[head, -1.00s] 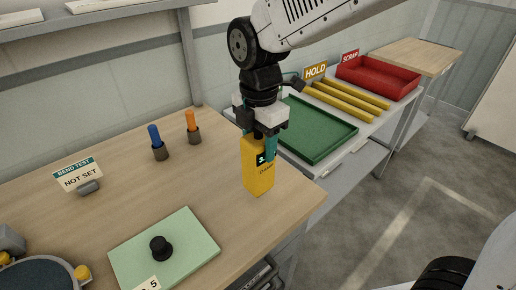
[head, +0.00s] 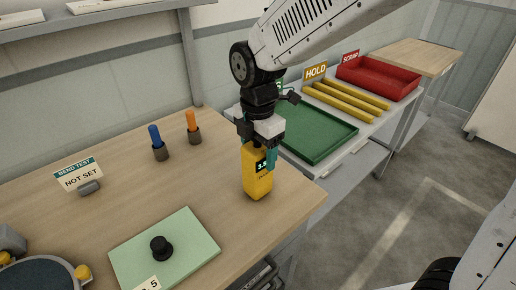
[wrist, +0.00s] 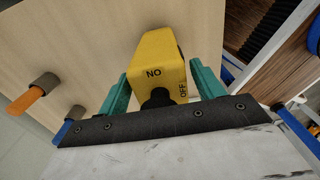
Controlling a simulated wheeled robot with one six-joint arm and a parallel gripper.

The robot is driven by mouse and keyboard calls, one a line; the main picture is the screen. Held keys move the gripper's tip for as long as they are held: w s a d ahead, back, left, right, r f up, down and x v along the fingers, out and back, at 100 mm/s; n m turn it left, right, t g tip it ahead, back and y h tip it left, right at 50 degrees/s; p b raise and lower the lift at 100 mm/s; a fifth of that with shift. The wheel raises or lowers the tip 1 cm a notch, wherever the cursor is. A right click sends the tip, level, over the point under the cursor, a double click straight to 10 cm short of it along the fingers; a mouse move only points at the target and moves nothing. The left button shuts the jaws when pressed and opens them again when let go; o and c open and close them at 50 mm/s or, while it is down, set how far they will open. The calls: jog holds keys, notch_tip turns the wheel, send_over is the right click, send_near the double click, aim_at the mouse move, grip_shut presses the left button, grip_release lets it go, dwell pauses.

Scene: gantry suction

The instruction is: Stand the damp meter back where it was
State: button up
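The yellow damp meter (head: 256,181) is near the right front corner of the wooden bench, roughly upright, its dark display facing the front. I cannot tell whether its base touches the bench. My gripper (head: 264,158) points down over its upper part, with one teal finger across its right side. In the wrist view the meter (wrist: 158,60) sits between the two teal fingers of my gripper (wrist: 162,82), which appear to press on its sides. Its end marked NO and OFF shows there, with a black knob partly hidden by the gripper body.
A pale green pad (head: 190,246) with a black knob lies on the bench (head: 110,215). Blue (head: 155,136) and orange (head: 191,122) handles stand in holders behind. A NOT SET sign (head: 80,176) is at left. A green tray (head: 325,138) and red tray (head: 377,80) are beyond the bench.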

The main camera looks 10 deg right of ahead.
jog(key=shift+r, duration=0.15)
notch_tip(320, 180, up, 12)
jog(key=shift+r, duration=0.1)
dwell(0.5)
jog(key=s+d+f+m+t, duration=0.1)
jog(key=s+d+f+m, duration=0.2)
jog(key=s+d+m, duration=1.6)
jog(key=d+m, duration=0.1)
jog(key=m, duration=0.4)
jog(key=shift+s+d+f+m, duration=0.15)
jog(key=shift+s+d+m, duration=0.1)
jog(key=shift+d+m, duration=0.15)
